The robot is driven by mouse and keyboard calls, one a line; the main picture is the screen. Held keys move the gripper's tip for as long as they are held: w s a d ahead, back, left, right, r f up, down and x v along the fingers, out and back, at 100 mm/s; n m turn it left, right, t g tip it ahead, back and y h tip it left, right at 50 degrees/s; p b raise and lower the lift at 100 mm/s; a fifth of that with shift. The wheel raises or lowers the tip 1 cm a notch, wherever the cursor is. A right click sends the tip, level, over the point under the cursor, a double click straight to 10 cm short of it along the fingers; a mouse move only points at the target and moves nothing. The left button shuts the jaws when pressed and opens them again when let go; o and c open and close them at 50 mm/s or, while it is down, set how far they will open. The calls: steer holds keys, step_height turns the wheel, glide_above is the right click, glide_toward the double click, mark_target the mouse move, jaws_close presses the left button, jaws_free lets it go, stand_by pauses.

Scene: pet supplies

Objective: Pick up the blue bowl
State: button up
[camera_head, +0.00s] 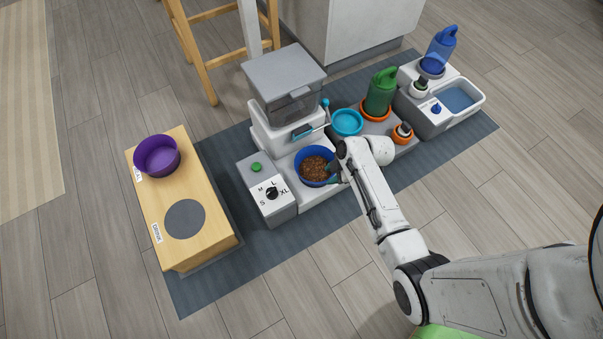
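The blue bowl (300,170) holds brown kibble and sits on the pale tray of the food dispenser (284,80), below its hopper. My gripper (336,170) is at the bowl's right side, at or very near its rim. My own wrist and arm cover part of the fingers, so I cannot tell whether they are open or closed on the rim. The bowl looks upright and level on the tray.
A grey control box with a dial (271,192) stands left of the bowl. A wooden stand (212,222) carries a purple bowl (158,156). A cyan bowl (347,122), green bottle (381,92) and blue bottle (440,48) stand right. A stool (205,80) is behind.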

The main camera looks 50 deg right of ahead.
mark_target(319, 182)
steer(key=b+x, duration=0.3)
steer(key=x, duration=0.3)
steer(key=shift+w+d+f, duration=0.1)
steer(key=shift+w+f, duration=0.15)
steer(key=b+x, duration=0.4)
steer(key=shift+s+d+f, duration=0.2)
steer(key=shift+s+f, duration=0.05)
steer(key=shift+f, duration=0.05)
steer(key=shift+w+a+f, duration=0.1)
steer(key=shift+w+f, duration=0.15)
steer(key=shift+f, duration=0.1)
steer(key=shift+r, duration=0.1)
steer(key=shift+c, duration=0.5)
jaws_close()
